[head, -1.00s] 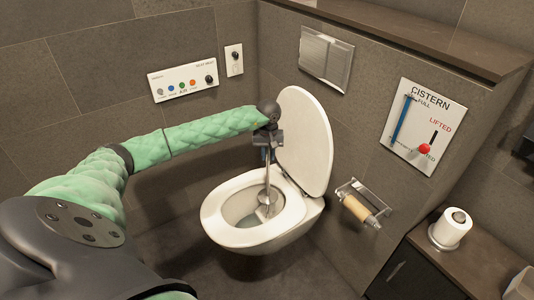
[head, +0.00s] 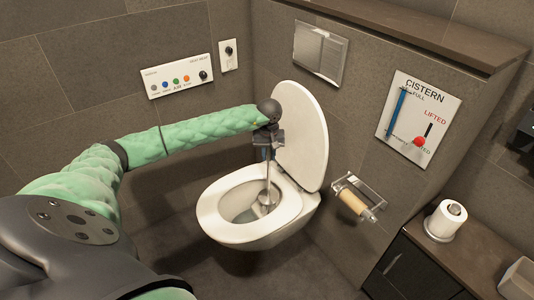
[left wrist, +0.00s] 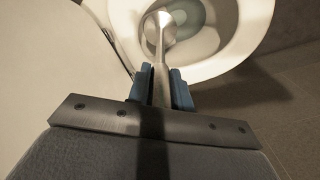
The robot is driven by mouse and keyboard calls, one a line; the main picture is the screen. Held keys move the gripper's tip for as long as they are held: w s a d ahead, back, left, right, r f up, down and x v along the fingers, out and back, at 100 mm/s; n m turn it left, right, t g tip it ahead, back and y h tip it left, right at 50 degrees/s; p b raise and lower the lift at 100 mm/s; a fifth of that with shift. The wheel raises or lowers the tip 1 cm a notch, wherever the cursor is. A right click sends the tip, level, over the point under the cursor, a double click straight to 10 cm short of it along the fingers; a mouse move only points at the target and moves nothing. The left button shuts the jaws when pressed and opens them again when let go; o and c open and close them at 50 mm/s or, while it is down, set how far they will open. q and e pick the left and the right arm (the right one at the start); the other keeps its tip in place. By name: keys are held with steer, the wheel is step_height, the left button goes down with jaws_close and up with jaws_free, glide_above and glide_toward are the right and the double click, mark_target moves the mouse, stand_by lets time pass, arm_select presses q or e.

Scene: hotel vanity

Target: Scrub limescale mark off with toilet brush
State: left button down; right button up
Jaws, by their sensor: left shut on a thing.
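My left gripper (head: 267,150) is above the back of the toilet bowl, by the raised lid. In the left wrist view its blue fingers (left wrist: 160,90) are shut on the metal handle of the toilet brush (left wrist: 161,45). The brush (head: 267,180) points down into the open toilet bowl (head: 211,216), its head low inside toward the right. Grey water shows in the bowl (left wrist: 240,55). I cannot make out the limescale mark clearly, nor whether the brush head touches the bowl wall. My right gripper is not in view.
The raised toilet lid (head: 303,135) stands close beside the gripper. A paper holder (head: 355,198) juts from the wall at right. A cistern panel (head: 410,115) with a red-knobbed lever is above it. A toilet roll (head: 446,220) stands on the counter at right.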

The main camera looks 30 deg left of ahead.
arm_select(q)
steer(key=shift+d, duration=0.15)
steer(key=shift+r+p, duration=0.6)
steer(key=shift+r, duration=1.85)
